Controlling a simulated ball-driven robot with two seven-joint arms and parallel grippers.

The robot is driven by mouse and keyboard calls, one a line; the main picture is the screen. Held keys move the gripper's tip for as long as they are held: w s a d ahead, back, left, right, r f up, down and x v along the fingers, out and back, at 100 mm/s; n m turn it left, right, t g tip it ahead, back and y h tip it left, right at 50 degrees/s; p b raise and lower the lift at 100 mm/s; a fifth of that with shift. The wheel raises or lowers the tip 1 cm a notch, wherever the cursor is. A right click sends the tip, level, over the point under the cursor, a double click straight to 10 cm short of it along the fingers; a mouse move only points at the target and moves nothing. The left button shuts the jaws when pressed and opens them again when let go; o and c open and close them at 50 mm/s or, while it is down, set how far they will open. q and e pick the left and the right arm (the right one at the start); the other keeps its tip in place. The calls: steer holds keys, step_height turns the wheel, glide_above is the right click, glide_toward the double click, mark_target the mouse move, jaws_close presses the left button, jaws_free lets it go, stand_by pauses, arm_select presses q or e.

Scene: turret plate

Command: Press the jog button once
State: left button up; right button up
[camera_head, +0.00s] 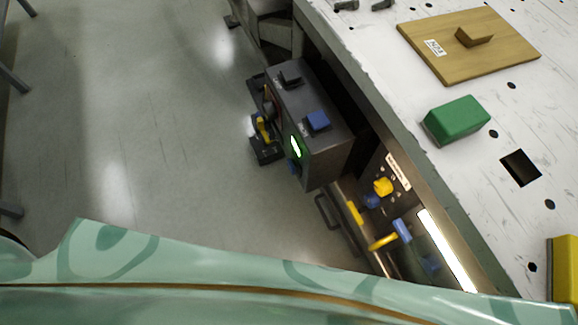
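A dark grey control box (322,152) is mounted at the left edge of the table. Its top face carries a blue square button (318,120) and a black raised control (290,79). Small labels beside them are too small to read, so I cannot tell which one is the jog button. A green light (296,146) glows on the box's side face. Neither of my grippers shows in this view, and nothing touches the controls.
The white table (450,110) holds a wooden plate (430,63) with a block handle, a green block (457,120) and a square hole (520,168). Yellow and blue parts (383,187) sit in a lit recess below the table edge.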

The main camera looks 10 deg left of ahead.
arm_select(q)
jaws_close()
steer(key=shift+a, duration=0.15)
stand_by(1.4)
